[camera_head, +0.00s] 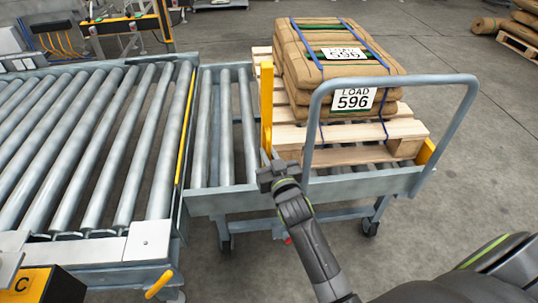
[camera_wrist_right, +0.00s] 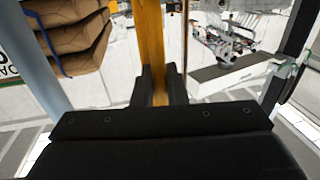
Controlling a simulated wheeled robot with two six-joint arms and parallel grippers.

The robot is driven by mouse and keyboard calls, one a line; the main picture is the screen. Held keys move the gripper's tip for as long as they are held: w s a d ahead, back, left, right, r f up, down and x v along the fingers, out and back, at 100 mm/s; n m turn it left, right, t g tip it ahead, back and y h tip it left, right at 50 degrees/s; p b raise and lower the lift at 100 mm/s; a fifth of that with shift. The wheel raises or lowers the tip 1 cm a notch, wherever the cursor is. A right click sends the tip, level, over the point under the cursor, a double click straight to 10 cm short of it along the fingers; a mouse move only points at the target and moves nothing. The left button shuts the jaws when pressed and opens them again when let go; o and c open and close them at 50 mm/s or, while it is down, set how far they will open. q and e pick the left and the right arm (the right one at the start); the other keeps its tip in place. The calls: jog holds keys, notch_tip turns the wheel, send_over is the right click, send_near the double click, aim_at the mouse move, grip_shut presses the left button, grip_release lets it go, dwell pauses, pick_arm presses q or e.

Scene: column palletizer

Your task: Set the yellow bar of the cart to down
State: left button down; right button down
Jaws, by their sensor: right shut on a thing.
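The cart (camera_head: 345,186) is grey, with a curved handle and rollers on its deck. Its yellow bar (camera_head: 267,100) stands upright beside the left side of the loaded pallet. My right gripper (camera_head: 272,170) is at the lower part of the bar, at the cart's near edge. In the right wrist view the yellow bar (camera_wrist_right: 151,45) runs down between the two dark fingers (camera_wrist_right: 160,88), which are shut on it. The bar's lower end is hidden behind the gripper. My left gripper is not in view.
A wooden pallet (camera_head: 385,152) on the cart carries stacked brown sacks (camera_head: 305,75) labelled LOAD 596. A roller conveyor (camera_head: 95,140) lies left of the cart. The cart's handle (camera_head: 398,82) arches in front of the load. Open floor (camera_head: 480,150) lies to the right.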

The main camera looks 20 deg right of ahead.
jog(key=shift+w+d+r+g+p, duration=0.1)
jog(key=shift+w+r+g+p, duration=0.25)
jog(key=shift+p, duration=0.4)
jog(key=w+d+m+g+y+p, duration=0.1)
jog(key=w+d+g+p, duration=0.1)
jog(key=w+g+p, duration=0.4)
jog(key=shift+w+d+p, duration=0.4)
jog(key=shift+w+p, duration=1.45)
jog(key=shift+p, duration=1.05)
jog(key=shift+f, duration=0.1)
jog(key=c, duration=1.8)
grip_release()
